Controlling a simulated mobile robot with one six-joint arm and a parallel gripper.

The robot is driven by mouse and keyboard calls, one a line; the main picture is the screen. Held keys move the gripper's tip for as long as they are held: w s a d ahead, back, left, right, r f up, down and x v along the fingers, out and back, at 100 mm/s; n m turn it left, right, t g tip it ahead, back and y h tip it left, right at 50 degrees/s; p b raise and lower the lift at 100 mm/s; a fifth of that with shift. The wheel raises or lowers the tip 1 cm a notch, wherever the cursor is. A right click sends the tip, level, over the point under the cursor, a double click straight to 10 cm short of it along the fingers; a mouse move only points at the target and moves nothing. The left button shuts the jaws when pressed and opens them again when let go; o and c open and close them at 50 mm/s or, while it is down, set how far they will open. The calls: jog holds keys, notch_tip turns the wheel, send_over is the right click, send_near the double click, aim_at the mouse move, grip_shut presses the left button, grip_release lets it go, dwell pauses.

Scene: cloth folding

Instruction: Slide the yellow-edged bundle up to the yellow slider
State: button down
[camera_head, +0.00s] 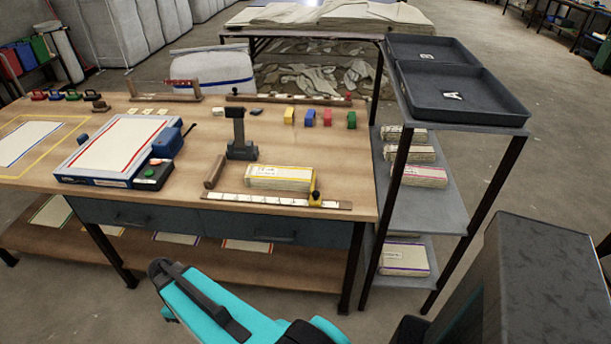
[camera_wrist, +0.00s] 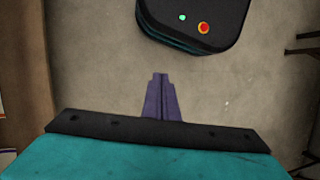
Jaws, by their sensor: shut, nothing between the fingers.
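The yellow-edged bundle (camera_head: 280,179) is a cream folded stack with a yellow line along its side. It lies near the front edge of the workbench, just behind a pale marked rail (camera_head: 262,200). The head view shows only my teal arm at the bottom, off the bench. The wrist view does not show bundle or slider.
A wooden roller (camera_head: 215,171) lies left of the bundle, and a dark clamp-like stand (camera_head: 240,140) stands behind it. A framed board (camera_head: 118,150) is further left. Coloured blocks (camera_head: 310,118) line the back. A shelf with black trays (camera_head: 452,95) stands right of the bench.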

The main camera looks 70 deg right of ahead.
jog(key=s+a+f+m+g, duration=0.1)
jog(key=s+a+f, duration=0.3)
jog(key=s+a, duration=0.2)
jog(key=s+a+f+m+h, duration=0.1)
jog(key=s+a+f, duration=0.3)
jog(key=s+a, duration=0.3)
jog(key=s, duration=0.3)
jog(key=shift+s+f+g, duration=0.3)
jog(key=shift+f+g, duration=0.1)
